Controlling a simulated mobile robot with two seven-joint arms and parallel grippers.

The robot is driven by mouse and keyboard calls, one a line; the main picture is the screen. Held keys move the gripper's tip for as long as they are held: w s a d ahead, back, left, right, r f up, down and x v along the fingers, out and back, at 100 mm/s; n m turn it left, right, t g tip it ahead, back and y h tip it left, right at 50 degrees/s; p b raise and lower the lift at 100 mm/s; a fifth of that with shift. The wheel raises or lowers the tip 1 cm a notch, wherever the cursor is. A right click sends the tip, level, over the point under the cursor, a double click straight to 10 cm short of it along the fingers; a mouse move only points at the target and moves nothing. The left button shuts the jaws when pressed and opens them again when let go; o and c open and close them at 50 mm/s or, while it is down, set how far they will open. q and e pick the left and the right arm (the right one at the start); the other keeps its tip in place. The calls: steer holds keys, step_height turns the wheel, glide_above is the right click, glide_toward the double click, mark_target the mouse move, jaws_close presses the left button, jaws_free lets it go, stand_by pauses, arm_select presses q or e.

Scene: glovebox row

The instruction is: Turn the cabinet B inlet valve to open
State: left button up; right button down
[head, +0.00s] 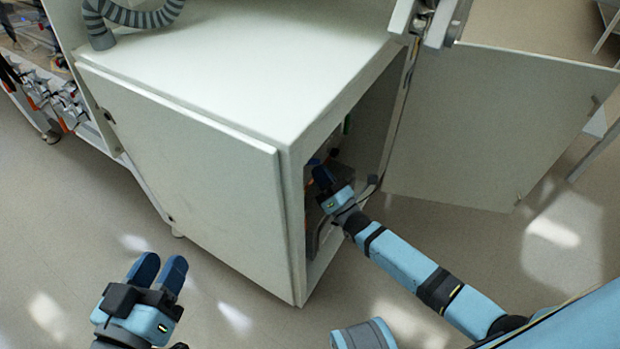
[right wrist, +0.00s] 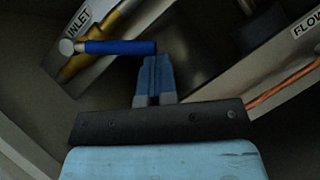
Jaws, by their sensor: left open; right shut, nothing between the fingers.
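The inlet valve's blue lever (right wrist: 120,47) shows in the right wrist view, beside the INLET label (right wrist: 78,22). Its silver pivot (right wrist: 68,47) is at the left, and the lever lies at an angle across a yellow pipe (right wrist: 80,65). My right gripper (right wrist: 155,62) is shut and empty, its fingertips close to the lever's free end; I cannot tell if they touch. In the head view the right gripper (head: 322,174) reaches inside the open cabinet (head: 215,75), where the valve is mostly hidden. My left gripper (head: 161,267) is open and empty over the floor.
A pale cabinet door (head: 180,180) stands in front at left, and another door (head: 485,125) hangs open at right. A FLOW panel (right wrist: 270,80) with a copper line is right of the valve. A ribbed grey hose (head: 140,16) is on top. Floor is clear near my left gripper.

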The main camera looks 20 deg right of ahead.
steer(key=w+d+r+n+g+y+b, duration=0.1)
steer(key=w+d+r+n+g+y, duration=0.1)
steer(key=r+n+y, duration=0.4)
steer(key=shift+w+d+n+y, duration=0.35)
steer(key=shift+d+n+y, duration=0.25)
steer(key=shift+n, duration=1.3)
steer(key=shift+d, duration=0.1)
